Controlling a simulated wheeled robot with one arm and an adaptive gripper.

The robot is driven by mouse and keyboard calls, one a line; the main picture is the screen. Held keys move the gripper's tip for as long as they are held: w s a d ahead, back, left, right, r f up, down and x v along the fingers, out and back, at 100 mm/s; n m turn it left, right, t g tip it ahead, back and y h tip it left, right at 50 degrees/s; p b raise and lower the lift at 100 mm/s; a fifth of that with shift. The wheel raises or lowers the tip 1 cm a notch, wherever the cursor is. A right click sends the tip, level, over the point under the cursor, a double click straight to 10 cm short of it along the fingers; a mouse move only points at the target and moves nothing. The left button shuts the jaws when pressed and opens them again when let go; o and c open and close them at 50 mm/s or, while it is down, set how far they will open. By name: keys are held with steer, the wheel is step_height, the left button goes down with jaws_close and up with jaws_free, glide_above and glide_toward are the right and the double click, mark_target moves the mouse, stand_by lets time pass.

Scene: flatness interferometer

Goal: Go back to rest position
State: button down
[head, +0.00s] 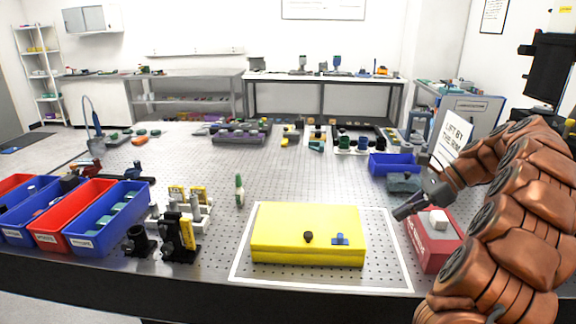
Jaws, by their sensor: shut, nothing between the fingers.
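My gripper (408,208) is at the right, at the end of my copper-coloured arm. It is shut and empty. It hangs just above the left edge of a red box (432,243) with a white block (438,219) on top. I cannot tell whether the fingertips touch the red box.
Red and blue bins (74,215) stand at the left front. Black optical mounts (180,236) and a thin upright disc (239,191) stand left of the case.

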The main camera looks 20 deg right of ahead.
steer(key=s+a+n+g+h, duration=0.15)
steer(key=a+n, duration=0.25)
steer(key=a, duration=0.4)
steer(key=s+a+n+g, duration=0.2)
steer(key=a+n, duration=0.1)
steer(key=a, duration=0.6)
steer(key=s+a+n+g+h, duration=0.15)
steer(key=a+n, duration=0.25)
steer(key=a, duration=0.4)
steer(key=s+a+f+n+h, duration=0.2)
steer(key=s+n, duration=0.4)
steer(key=s, duration=0.4)
steer(key=s+a+f+n+g+h, duration=0.1)
steer(key=s+a+f+n+h, duration=0.2)
steer(key=s+f+n, duration=0.3)
steer(key=s+a, duration=0.1)
steer(key=s, duration=0.4)
steer(key=shift+a+f, duration=0.2)
steer(key=shift+a, duration=0.05)
